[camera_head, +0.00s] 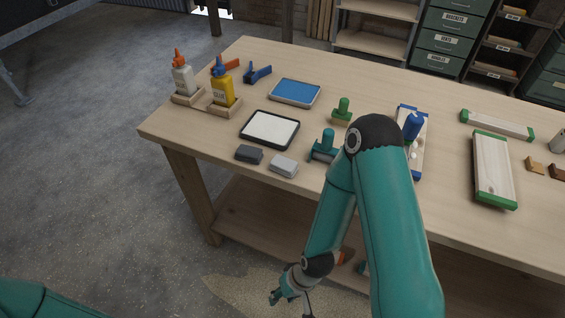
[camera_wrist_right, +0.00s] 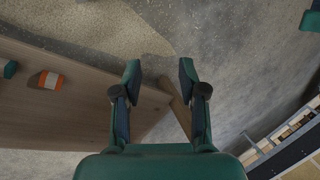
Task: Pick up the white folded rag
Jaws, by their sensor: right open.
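A flat white rectangular thing (camera_head: 272,128) lies in a black-rimmed tray on the workbench in the head view. It may be the white folded rag, but I cannot tell whether it is cloth. My right gripper (camera_head: 282,294) hangs low in front of the workbench, well below the top and apart from the white thing. In the right wrist view my right gripper (camera_wrist_right: 160,76) is open, with its two fingers apart and nothing between them. The white thing is not seen there. My left gripper is out of view.
The workbench (camera_head: 215,130) also holds a blue tray (camera_head: 294,92), glue bottles (camera_head: 222,88), a dark block (camera_head: 249,154), a light grey block (camera_head: 283,166) and a green-ended board (camera_head: 493,168). An orange-and-white item (camera_wrist_right: 51,81) sits on the lower shelf (camera_wrist_right: 75,100).

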